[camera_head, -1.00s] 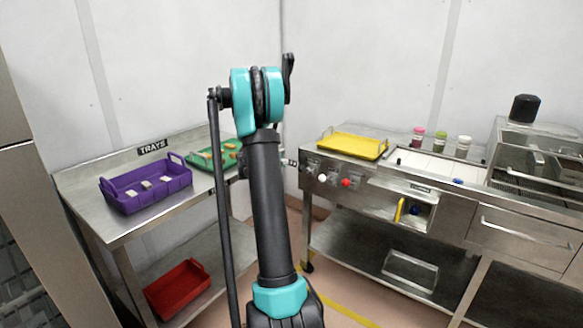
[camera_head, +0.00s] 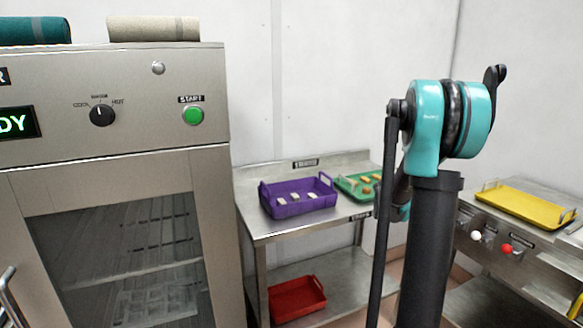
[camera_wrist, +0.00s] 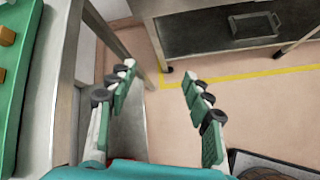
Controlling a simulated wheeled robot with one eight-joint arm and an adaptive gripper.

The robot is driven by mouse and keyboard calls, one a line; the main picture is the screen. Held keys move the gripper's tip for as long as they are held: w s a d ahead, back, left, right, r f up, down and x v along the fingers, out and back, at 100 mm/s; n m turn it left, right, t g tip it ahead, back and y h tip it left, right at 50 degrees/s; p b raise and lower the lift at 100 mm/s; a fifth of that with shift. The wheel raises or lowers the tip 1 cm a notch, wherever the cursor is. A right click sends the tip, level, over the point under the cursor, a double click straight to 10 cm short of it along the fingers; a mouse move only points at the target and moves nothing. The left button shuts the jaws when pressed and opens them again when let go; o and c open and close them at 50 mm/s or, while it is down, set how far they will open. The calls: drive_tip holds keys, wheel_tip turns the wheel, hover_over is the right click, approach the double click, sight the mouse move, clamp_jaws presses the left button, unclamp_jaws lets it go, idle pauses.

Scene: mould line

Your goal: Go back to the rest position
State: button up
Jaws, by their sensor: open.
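My gripper (camera_wrist: 158,110) is open in the wrist view, with nothing between its fingers. It points down over bare floor beside the steel table that bears the trays. In the head view my teal and black arm stands upright at the right, and my gripper is out of sight there. No other object is named by the task.
The steel table (camera_head: 270,230) holds a purple tray (camera_head: 298,208) and a green tray (camera_head: 345,185). A red tray (camera_head: 298,298) sits on its lower shelf. A steel cabinet (camera_head: 135,168) stands close at left. A yellow tray (camera_head: 525,203) rests on the right-hand counter.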

drive_tip(key=s+a+f+m+y, duration=0.4)
drive_tip(key=s+a+m, duration=0.5)
drive_tip(key=s+a, duration=0.5)
drive_tip(key=s+a+f+m+y, duration=0.4)
drive_tip(key=s+a+m, duration=0.5)
drive_tip(key=s+a, duration=0.5)
drive_tip(key=shift+s+f, duration=0.2)
drive_tip(key=shift+s, duration=0.5)
